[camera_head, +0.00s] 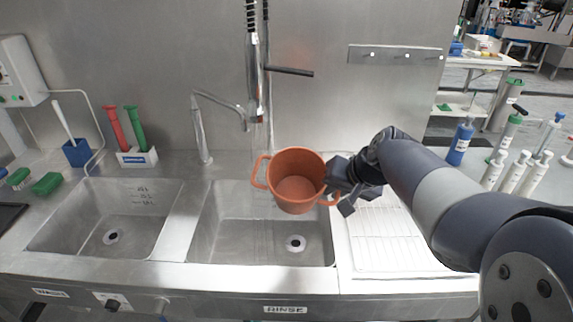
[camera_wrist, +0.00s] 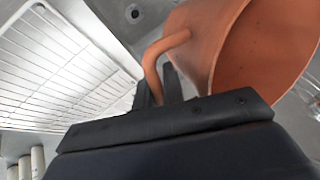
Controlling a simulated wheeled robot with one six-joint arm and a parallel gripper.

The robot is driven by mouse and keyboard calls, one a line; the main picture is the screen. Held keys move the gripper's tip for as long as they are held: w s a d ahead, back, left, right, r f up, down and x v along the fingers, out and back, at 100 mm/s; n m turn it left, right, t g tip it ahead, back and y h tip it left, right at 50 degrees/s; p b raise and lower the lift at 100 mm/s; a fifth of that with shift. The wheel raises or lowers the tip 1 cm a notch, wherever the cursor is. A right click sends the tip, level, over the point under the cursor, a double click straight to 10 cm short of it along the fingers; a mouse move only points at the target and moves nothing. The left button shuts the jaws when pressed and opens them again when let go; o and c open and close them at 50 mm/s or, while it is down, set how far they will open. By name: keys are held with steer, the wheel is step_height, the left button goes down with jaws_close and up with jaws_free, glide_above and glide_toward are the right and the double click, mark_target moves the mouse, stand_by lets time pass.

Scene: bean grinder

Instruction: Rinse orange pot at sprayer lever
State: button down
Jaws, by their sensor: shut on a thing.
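The orange pot (camera_head: 297,178) hangs above the right sink basin (camera_head: 222,228), its open mouth tilted toward the head camera. It has a handle on each side. My gripper (camera_head: 340,195) is shut on its right handle. The wrist view shows that handle (camera_wrist: 158,62) at the fingers, with the pot (camera_wrist: 215,40) beyond. The sprayer (camera_head: 257,75) hangs from above, just behind and left of the pot, with a dark horizontal lever (camera_head: 290,71) pointing right. Faint streaks, perhaps water, fall below the sprayer. Whether they reach the pot is unclear.
A curved faucet (camera_head: 203,130) stands behind and left of the pot. A wire drying rack (camera_head: 395,235) lies right of the basin. A blue bottle (camera_head: 460,142) and several white bottles stand further right. The left basin (camera_head: 90,225) is empty.

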steer(key=shift+s+d+r+p, duration=0.2)
steer(key=shift+s+r+p, duration=0.1)
steer(key=shift+s+r, duration=0.45)
steer(key=shift+s+d+r+p, duration=0.25)
steer(key=shift+s+r+p, duration=0.1)
steer(key=shift+s+r, duration=0.35)
steer(key=shift+s+d+r+p, duration=0.25)
steer(key=shift+s+r, duration=0.35)
steer(key=shift+s, duration=0.3)
steer(key=shift+w+f, duration=0.1)
steer(key=shift+f, duration=0.05)
